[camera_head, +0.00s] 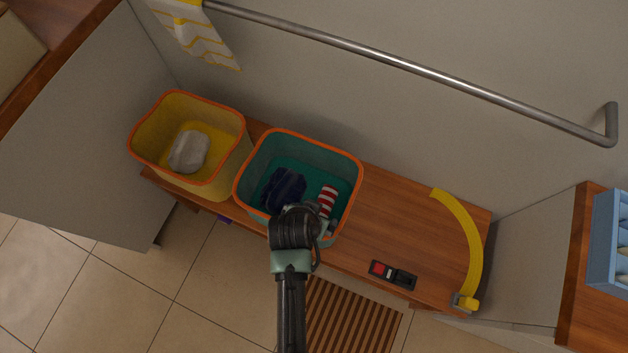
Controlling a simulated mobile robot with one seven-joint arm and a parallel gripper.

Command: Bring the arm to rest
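My arm reaches up from the bottom middle in the head view. Its dark wrist is over the front edge of the teal bin (307,137), which has an orange rim. My gripper's fingers are hidden beneath or behind the wrist, so I cannot tell their state. Inside the teal bin lie a dark blue crumpled cloth (283,186) and a red-and-white striped item (328,199), right beside my wrist. I cannot tell whether the gripper touches either of them.
A yellow bin (219,184) with a grey-white lump (188,151) stands left on the wooden bench (395,215). A yellow curved strap (468,232) and a black-and-red device (393,275) lie right. A metal rail (400,66) crosses above, with a patterned towel (200,40). A slatted mat (350,320) is below.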

